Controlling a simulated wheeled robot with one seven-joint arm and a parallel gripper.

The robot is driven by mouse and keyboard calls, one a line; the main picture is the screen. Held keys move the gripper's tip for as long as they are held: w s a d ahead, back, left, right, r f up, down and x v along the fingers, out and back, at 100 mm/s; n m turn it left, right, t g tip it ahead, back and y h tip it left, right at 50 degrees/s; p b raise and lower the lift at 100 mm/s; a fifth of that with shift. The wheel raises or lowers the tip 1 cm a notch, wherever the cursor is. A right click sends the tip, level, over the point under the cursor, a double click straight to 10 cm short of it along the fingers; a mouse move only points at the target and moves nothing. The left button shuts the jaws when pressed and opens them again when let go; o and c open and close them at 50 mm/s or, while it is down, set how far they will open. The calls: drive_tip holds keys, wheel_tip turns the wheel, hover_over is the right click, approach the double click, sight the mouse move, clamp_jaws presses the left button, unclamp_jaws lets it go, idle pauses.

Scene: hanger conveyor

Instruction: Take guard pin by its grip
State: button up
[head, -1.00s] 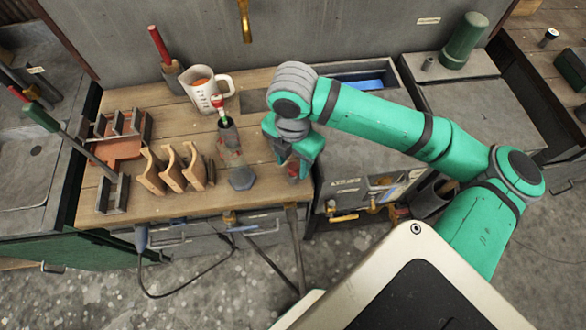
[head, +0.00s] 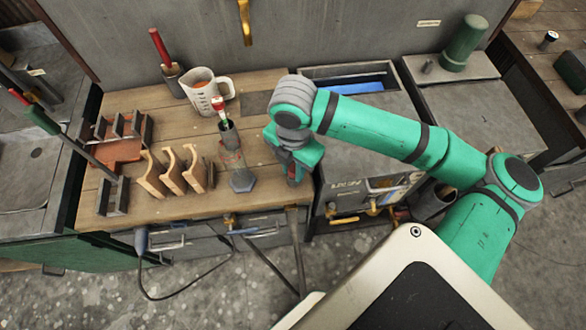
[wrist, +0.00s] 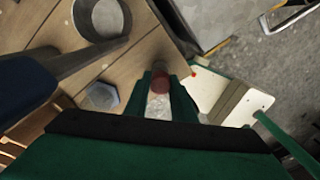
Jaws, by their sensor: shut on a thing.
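The guard pin appears to be the small piece with a dull red grip (wrist: 160,82), seen in the wrist view between my gripper's fingers. My gripper (wrist: 161,90) is shut on this grip, with one green finger on each side. In the head view the gripper (head: 294,170) is low at the right front corner of the wooden bench, and a bit of the red grip (head: 293,176) shows beneath it. The pin's lower part is hidden, so I cannot tell whether it sits in a hole.
A grey machine (head: 350,160) adjoins on the right.

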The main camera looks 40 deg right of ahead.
wheel_tip(320, 180, up, 18)
idle(0.6)
